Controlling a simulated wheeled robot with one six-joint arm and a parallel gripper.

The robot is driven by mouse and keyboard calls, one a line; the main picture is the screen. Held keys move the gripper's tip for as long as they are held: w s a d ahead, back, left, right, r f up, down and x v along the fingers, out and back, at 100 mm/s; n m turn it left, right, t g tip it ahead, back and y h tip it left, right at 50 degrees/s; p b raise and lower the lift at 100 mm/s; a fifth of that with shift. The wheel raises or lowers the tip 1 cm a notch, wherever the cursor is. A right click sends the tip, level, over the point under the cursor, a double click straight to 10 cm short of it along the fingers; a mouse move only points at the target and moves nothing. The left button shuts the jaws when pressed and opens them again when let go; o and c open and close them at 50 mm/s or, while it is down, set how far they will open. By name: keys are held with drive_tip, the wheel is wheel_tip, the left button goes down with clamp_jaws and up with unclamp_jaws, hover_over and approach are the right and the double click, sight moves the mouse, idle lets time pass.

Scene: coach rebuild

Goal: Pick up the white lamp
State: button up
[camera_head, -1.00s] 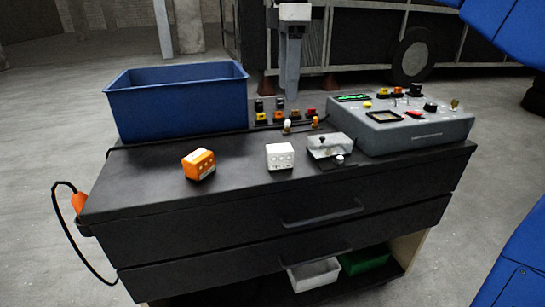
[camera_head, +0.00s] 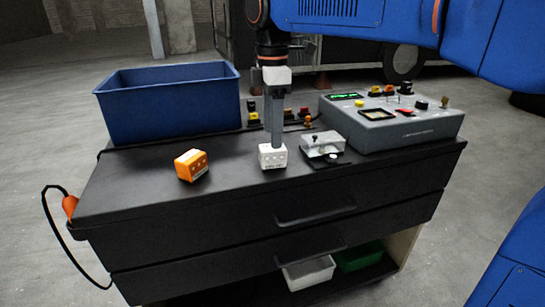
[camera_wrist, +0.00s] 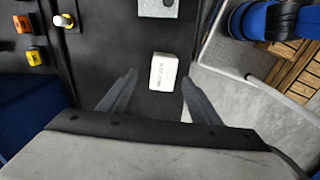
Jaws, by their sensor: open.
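The white lamp is a small white block (camera_head: 272,157) with round marks on its side, standing on the black cabinet top. In the wrist view the white lamp (camera_wrist: 163,71) lies between the lines of the two fingers, nearer the right fingertip. My gripper (camera_head: 277,145) points straight down just above or around the lamp; its fingers overlap the lamp's top edge in the head view. The gripper (camera_wrist: 158,80) is open with both fingers apart and a gap beside the lamp. Whether the tips reach below its top is hard to tell.
An orange block (camera_head: 191,165) stands left of the lamp. A metal box with a knob (camera_head: 322,143) is close on the right. A grey control panel (camera_head: 395,128) and a blue bin (camera_head: 170,105) stand behind. Small coloured switches (camera_head: 290,116) line the back. The cabinet's front edge is near.

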sight(273, 156)
drive_tip(key=shift+s+f, duration=0.15)
drive_tip(key=shift+f, duration=1.2)
drive_tip(key=shift+s+f, duration=0.15)
drive_tip(key=shift+f, duration=1.2)
drive_tip(key=c, duration=1.2)
